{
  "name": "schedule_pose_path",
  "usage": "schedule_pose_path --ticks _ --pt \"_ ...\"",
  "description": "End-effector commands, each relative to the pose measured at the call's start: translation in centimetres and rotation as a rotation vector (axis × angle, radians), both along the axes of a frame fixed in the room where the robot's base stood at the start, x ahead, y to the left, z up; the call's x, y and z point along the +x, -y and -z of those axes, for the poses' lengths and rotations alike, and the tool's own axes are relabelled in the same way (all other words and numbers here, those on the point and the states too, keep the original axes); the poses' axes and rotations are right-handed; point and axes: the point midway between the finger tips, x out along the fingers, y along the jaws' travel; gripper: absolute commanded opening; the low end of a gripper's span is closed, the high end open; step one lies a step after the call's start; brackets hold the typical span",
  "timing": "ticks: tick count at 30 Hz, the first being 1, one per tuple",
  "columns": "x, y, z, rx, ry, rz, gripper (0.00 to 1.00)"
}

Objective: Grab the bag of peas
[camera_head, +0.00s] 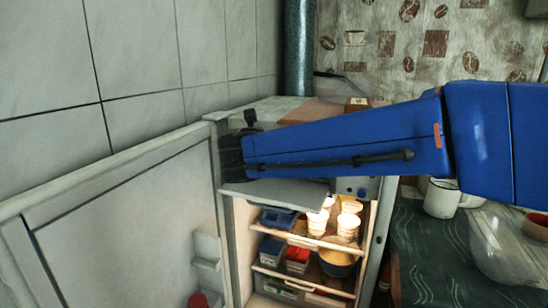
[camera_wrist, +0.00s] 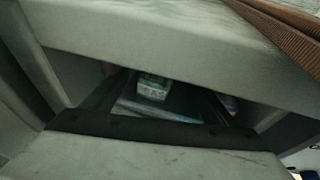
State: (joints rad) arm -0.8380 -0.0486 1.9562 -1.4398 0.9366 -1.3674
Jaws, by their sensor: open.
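My gripper (camera_head: 230,152) is a dark shape at the end of my blue arm in the head view, at the top left of the open fridge. It is open, and I see nothing between its fingers. In the wrist view, a pale package with green marks (camera_wrist: 152,87) lies inside a dark compartment. A flat pale bluish item (camera_wrist: 158,112) lies in front of it. I cannot tell whether either is the bag of peas. In the head view the compartment's inside is hidden behind my arm and a grey flap.
The grey flap (camera_head: 275,193) juts out above the lit fridge shelves. Shelves hold white tubs (camera_head: 348,226), blue and red boxes (camera_head: 297,254) and a bowl (camera_head: 337,263). The fridge door (camera_head: 125,225) stands open at left. A white mug (camera_head: 441,198) stands on the dark counter.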

Motion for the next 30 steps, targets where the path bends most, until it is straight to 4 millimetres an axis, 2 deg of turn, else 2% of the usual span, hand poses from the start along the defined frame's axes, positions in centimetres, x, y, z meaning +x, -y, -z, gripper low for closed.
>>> schedule_pose_path --ticks 8,18,26,30 --pt "1.3 0.2 0.5 -0.001 -0.001 0.002 0.8" --pt "5.2 0.6 1.9 0.0 -0.001 0.002 0.8" --pt "5.5 0.6 2.0 0.0 0.0 0.0 0.8" --pt "5.5 0.6 2.0 0.0 0.0 0.0 0.49"
